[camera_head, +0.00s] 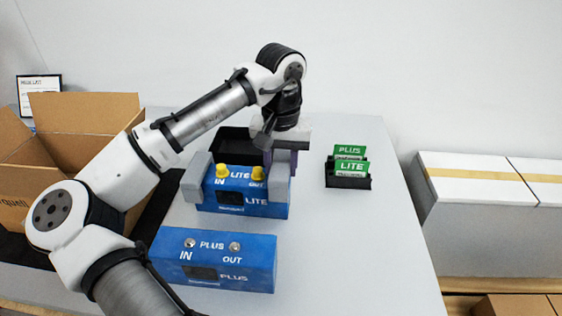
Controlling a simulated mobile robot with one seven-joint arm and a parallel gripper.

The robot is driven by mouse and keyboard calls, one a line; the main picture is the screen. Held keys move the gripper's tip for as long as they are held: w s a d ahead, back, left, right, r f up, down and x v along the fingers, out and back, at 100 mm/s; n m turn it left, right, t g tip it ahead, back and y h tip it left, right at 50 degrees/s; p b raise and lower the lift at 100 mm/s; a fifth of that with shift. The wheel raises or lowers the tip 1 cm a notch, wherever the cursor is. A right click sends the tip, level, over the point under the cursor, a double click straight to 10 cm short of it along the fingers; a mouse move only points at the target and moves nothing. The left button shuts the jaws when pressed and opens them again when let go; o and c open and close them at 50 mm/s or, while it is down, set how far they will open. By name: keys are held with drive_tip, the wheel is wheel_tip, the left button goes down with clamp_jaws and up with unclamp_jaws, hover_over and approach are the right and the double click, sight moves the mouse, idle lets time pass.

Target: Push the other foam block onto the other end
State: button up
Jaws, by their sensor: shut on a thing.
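The blue LITE analyser (232,205) lies on the table with two yellow caps (240,172) over its IN and OUT ports. One grey foam block (196,178) sits at its left end. The other grey foam block (281,163) is at its right end, upright against the upper part of that end. My gripper (279,145) is above and behind the right end, shut on this right foam block. The fingertips are partly hidden, and I cannot tell how far the block is seated.
A blue PLUS analyser (213,262) with uncapped ports lies in front. A black holder (348,181) with green PLUS and LITE cards stands to the right. A black tray (233,146) is behind, and an open cardboard box (85,115) stands left. The table's right front is clear.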

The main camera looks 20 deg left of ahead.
drive_tip(key=shift+f+b, duration=0.3)
drive_tip(key=shift+f, duration=0.5)
idle(0.7)
drive_tip(key=o, duration=1)
drive_tip(key=shift+o, duration=0.2)
wheel_tip(320, 180, up, 7)
drive_tip(key=p, duration=0.7)
